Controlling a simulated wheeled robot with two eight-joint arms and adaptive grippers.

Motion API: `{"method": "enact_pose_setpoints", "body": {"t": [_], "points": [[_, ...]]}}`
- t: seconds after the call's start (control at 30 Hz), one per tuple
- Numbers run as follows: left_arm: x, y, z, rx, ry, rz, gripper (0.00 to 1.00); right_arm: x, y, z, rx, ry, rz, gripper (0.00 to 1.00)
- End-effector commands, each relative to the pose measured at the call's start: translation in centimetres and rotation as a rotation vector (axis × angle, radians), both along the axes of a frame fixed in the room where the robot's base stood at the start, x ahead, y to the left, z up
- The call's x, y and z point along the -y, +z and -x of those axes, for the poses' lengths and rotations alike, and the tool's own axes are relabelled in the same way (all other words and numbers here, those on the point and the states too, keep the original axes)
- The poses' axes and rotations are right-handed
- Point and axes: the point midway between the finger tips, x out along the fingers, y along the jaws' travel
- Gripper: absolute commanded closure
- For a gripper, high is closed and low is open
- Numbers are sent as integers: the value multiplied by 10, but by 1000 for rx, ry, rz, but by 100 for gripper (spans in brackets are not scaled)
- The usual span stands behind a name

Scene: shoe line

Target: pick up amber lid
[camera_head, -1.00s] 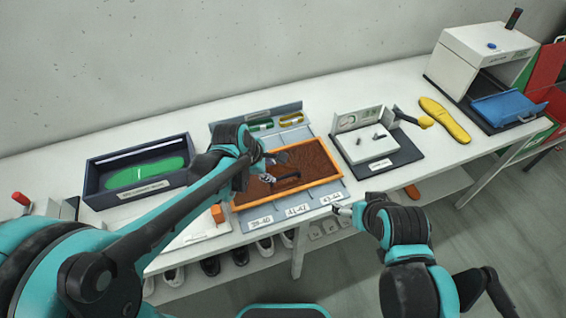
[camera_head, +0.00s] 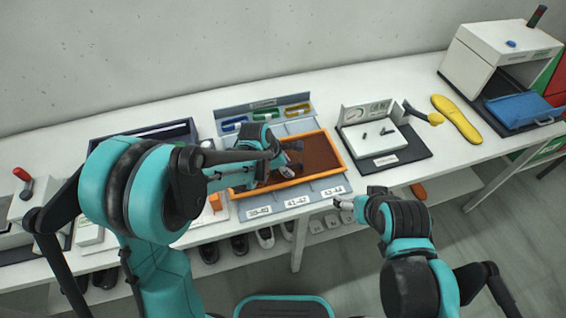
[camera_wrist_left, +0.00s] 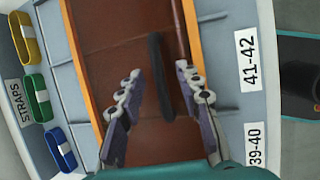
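The amber lid (camera_head: 322,150) is a brown see-through panel with an orange rim. It lies on the grey sorting tray (camera_head: 328,192) on the white table. Its black bar handle (camera_wrist_left: 160,77) shows in the left wrist view. My left gripper (camera_head: 289,168) is over the lid. In the wrist view its fingers (camera_wrist_left: 158,72) are spread, one on each side of the handle, with gaps between. My left arm hides the lid's left part in the head view. My right gripper (camera_head: 345,203) is by the table's front edge, too small to judge.
Blue, green and yellow straps (camera_head: 297,111) sit behind the lid. A dark bin (camera_head: 140,131) stands at left, partly behind my arm. A black-based fixture (camera_head: 408,152), a yellow insole (camera_head: 457,119) and a white machine (camera_head: 480,55) stand to the right.

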Motion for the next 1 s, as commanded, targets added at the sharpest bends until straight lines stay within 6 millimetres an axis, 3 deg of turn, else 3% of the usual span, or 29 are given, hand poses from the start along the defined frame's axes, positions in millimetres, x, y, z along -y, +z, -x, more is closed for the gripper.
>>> {"method": "enact_pose_setpoints", "body": {"t": [0.1,0.23,0.27,0.77,1.0], "points": [[0,1,0,0,0,0,65,0,1,0,0,0,0,20],[0,1,0,0,0,0,97,0,1,0,0,0,0,20],[0,1,0,0,0,0,100,0,1,0,0,0,0,20],[0,5,0,1,-1,-1,100,0,2,0,0,0,0,20],[0,37,0,2,-1,0,100,0,16,0,0,0,0,20]]}}
